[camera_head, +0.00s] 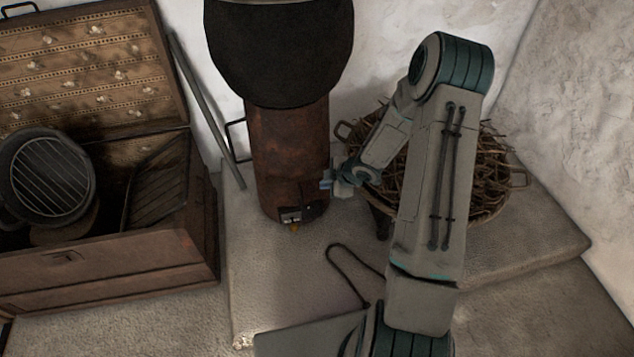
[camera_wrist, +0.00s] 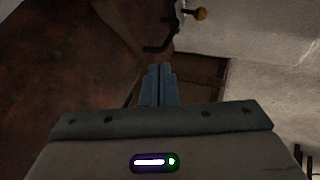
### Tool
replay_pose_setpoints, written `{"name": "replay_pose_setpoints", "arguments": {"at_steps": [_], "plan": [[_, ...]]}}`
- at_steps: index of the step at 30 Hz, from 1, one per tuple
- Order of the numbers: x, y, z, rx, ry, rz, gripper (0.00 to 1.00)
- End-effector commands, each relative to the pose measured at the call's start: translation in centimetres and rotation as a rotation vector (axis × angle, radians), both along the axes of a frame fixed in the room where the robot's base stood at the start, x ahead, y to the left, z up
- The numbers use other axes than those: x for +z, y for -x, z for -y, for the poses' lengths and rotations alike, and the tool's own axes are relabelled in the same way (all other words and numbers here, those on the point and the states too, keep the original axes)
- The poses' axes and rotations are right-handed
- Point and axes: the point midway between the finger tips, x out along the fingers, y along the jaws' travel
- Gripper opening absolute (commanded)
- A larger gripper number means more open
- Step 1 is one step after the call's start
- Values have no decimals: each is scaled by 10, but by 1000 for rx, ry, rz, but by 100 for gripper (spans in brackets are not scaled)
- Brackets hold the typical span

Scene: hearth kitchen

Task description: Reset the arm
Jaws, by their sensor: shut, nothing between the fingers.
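My arm reaches up from the bottom of the head view and bends back down to the left. My gripper (camera_head: 327,182) is at the right side of a rusty brown cylindrical stove (camera_head: 285,150), close to its lower front. In the wrist view the two blue-grey fingers (camera_wrist: 158,72) are together with nothing between them. I cannot tell whether the fingers touch the stove.
A wicker basket of twigs (camera_head: 492,185) stands behind and right of my arm. An open brown chest (camera_head: 110,262) with a round grilled object (camera_head: 50,178) is at the left. A thin rod (camera_head: 205,110) leans by the wall. The pale stone slab (camera_head: 270,280) is partly clear in front.

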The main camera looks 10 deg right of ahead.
Motion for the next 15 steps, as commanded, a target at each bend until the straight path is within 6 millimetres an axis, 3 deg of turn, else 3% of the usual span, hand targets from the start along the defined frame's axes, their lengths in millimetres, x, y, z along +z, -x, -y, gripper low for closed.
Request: {"name": "replay_pose_setpoints", "arguments": {"at_steps": [3,11,15], "plan": [[11,6,4,0,-1,0,0],[14,8,5,2,0,-1,0],[35,7,9,-33,29,-8,0]]}}
